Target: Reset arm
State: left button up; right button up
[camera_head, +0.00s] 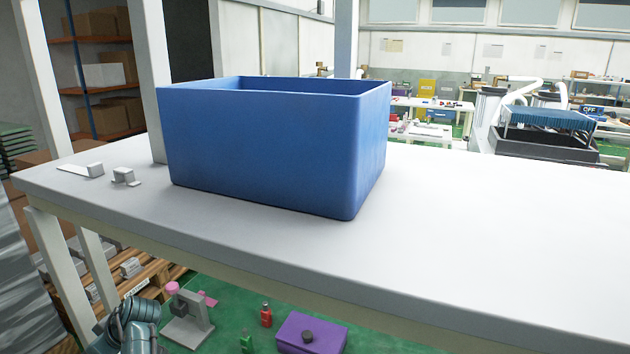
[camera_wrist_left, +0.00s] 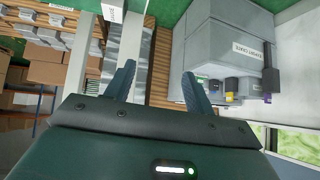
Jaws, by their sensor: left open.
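My left gripper (camera_wrist_left: 160,82) shows in the left wrist view with its two dark fingers spread apart. Nothing is between the fingers. Part of my left arm, dark teal, shows at the bottom left of the head view, below the table top. My right gripper is in neither view.
A blue bin (camera_head: 265,145) stands on the white table (camera_head: 450,225); its inside is mostly hidden. Small metal parts (camera_head: 123,176) lie left of it. The table's right side is clear. A grey labelled unit (camera_wrist_left: 228,52) is beyond my fingers in the wrist view.

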pick_arm(q)
jog(key=s+a+r+n+g+y, duration=0.2)
jog(key=s+a+r, duration=0.3)
jog(key=a+r, duration=0.45)
jog(key=s+a+r+n+g+y, duration=0.1)
jog(key=s+a+r+y, duration=0.35)
jog(key=a, duration=0.75)
jog(key=s+a+r+n+g+y, duration=0.1)
jog(key=s+a+r+n+g, duration=0.1)
jog(key=s+a+r, duration=0.65)
jog(key=w+d+f+m+t, duration=0.7)
jog(key=w+m+t, duration=0.2)
jog(key=w+m, duration=0.25)
jog(key=d+f+m+t+h, duration=0.5)
jog(key=d+f+m+h, duration=0.3)
jog(key=d+f, duration=0.5)
jog(key=s+d+f+m+g+h, duration=0.1)
jog(key=s+d+f+m+h, duration=0.35)
jog(key=d, duration=0.45)
jog(key=s+d+f+m+h, duration=0.1)
jog(key=s+d+f+h, duration=0.2)
jog(key=s+d+f, duration=0.5)
jog(key=s+d+f+m+g+h, duration=0.1)
jog(key=s+d+f+m+h, duration=0.3)
jog(key=d, duration=0.7)
jog(key=d+r+n+t, duration=0.1)
jog(key=d+r+n, duration=0.2)
jog(key=d+n, duration=0.3)
jog(key=d, duration=0.5)
jog(key=shift+s, duration=0.15)
